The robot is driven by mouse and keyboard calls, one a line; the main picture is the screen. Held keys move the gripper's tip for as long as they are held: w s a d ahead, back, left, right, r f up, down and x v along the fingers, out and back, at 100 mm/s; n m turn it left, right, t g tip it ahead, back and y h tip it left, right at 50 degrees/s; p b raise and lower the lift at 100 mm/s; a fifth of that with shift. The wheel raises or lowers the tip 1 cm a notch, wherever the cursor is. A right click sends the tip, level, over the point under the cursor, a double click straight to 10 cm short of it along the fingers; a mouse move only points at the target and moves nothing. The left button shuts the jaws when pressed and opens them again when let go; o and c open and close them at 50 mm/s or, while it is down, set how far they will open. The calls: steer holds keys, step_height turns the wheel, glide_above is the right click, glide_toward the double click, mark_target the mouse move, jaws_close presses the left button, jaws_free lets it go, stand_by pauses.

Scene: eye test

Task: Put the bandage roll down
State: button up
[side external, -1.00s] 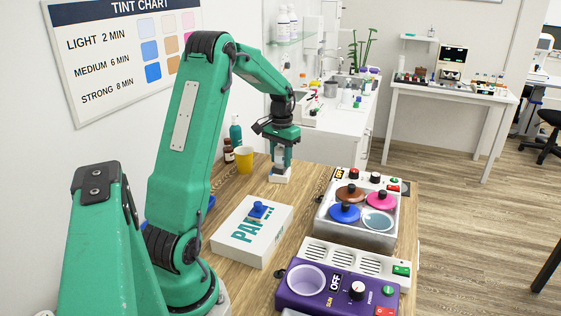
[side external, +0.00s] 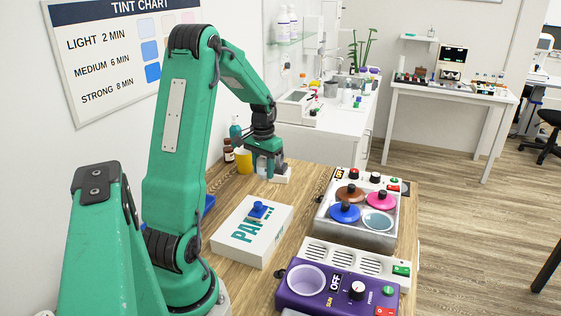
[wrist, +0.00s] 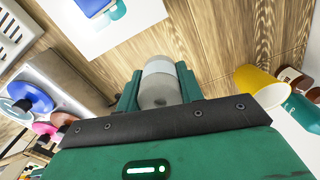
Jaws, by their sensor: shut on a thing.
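The bandage roll (wrist: 158,68) is a pale, grey-white cylinder. In the wrist view it sits between the two green fingers of my gripper (wrist: 158,88), which is shut on it.
A yellow cup (side external: 244,161) and brown bottles (side external: 228,151) stand close at the left of my gripper. A warmer with coloured lidded pots (side external: 352,241) and a purple heater (side external: 325,296) stand at the right.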

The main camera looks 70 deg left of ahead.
glide_above(245, 191)
step_height(245, 191, down, 5)
steer(key=shift+f, duration=0.2)
steer(key=shift+f, duration=0.1)
steer(key=shift+f, duration=1.9)
steer(key=shift+f, duration=0.15)
steer(key=o, duration=1)
step_height(245, 191, up, 12)
steer(key=shift+r, duration=0.2)
